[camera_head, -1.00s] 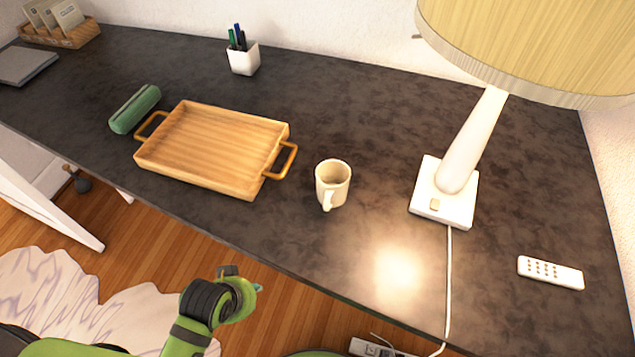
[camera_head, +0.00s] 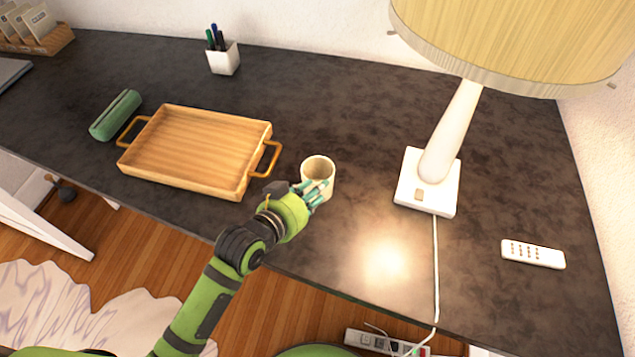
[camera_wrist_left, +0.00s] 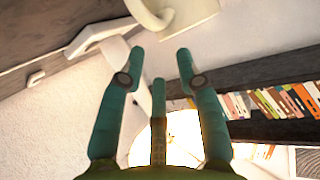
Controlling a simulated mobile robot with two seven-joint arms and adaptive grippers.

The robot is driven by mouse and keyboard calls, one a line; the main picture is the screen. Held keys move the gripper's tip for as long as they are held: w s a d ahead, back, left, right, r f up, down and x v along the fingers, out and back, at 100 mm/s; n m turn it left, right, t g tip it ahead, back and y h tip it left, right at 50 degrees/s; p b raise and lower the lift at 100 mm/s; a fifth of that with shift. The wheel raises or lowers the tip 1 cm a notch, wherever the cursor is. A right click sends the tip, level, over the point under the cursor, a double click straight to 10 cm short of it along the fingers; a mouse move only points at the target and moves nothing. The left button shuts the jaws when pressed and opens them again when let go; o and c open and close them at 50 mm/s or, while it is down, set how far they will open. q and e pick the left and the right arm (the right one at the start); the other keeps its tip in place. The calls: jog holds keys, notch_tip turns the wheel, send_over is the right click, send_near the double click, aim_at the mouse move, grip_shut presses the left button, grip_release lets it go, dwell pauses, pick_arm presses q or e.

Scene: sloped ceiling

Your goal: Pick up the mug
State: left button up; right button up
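The cream mug (camera_head: 318,168) stands upright on the dark desk, right of the wooden tray. My left gripper (camera_head: 313,190) is at the mug's near side and overlaps its lower front, hiding its handle there. In the left wrist view the mug (camera_wrist_left: 195,14) is at the top edge, with its handle toward the left. The teal fingers of the left gripper (camera_wrist_left: 160,58) are spread apart with nothing between them, and the mug lies past their tips. Whether any finger touches the mug cannot be told. My right gripper is not in view.
The wooden tray (camera_head: 188,153) with handles lies left of the mug. A lamp with a white base (camera_head: 427,194) stands to the right, its cord (camera_head: 436,265) running over the near edge. A remote (camera_head: 533,254) lies farther right. Desk behind the mug is clear.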

pick_arm(q)
jog(key=shift+p+x, duration=0.65)
jog(key=shift+x, duration=2.7)
jog(key=shift+w+a, duration=0.1)
jog(key=shift+a, duration=0.05)
jog(key=shift+c, duration=0.4)
grip_shut()
jog(key=shift+r, duration=0.15)
